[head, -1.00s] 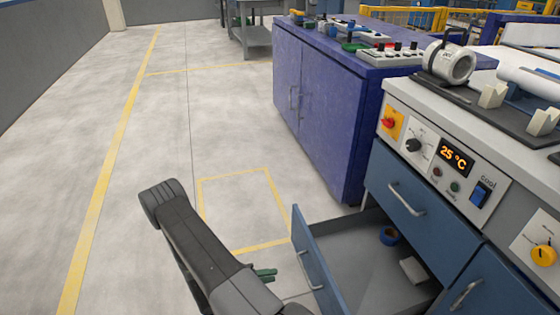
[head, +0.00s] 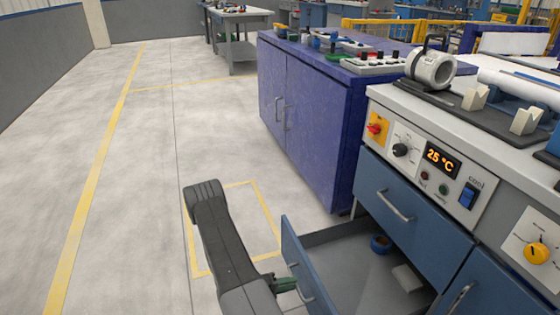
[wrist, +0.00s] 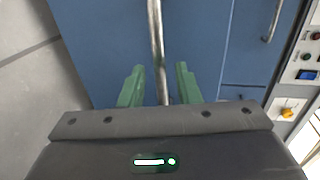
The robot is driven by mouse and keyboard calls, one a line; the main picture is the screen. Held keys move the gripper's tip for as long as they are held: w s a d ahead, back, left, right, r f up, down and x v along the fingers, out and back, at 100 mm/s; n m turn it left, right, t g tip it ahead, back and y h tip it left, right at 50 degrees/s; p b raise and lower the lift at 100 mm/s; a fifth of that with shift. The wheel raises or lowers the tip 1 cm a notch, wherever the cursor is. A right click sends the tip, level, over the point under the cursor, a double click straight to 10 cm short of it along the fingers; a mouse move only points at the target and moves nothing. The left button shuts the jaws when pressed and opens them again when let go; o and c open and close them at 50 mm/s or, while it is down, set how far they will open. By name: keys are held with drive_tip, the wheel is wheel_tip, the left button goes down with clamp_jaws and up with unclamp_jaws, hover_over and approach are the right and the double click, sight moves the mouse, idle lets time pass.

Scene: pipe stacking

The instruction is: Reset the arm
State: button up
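My gripper (head: 284,285) shows as a small piece of green at the bottom of the head view, close to the front of an open blue drawer (head: 312,275). In the wrist view my gripper (wrist: 160,68) has its two green fingers apart, one on each side of a vertical metal handle (wrist: 156,35). There is a gap between each finger and the handle. The blue drawer front (wrist: 100,45) fills much of the wrist view. I cannot tell how deep the handle sits between the fingers. My arm (head: 218,235) reaches over the floor beside the drawer.
A pipe piece (head: 433,67) and cradles (head: 475,98) stand on top. A purple cabinet (head: 318,125) is behind. The floor (head: 110,200) at left is clear.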

drive_tip(key=shift+b+x, duration=0.3)
drive_tip(key=shift+x, duration=1.15)
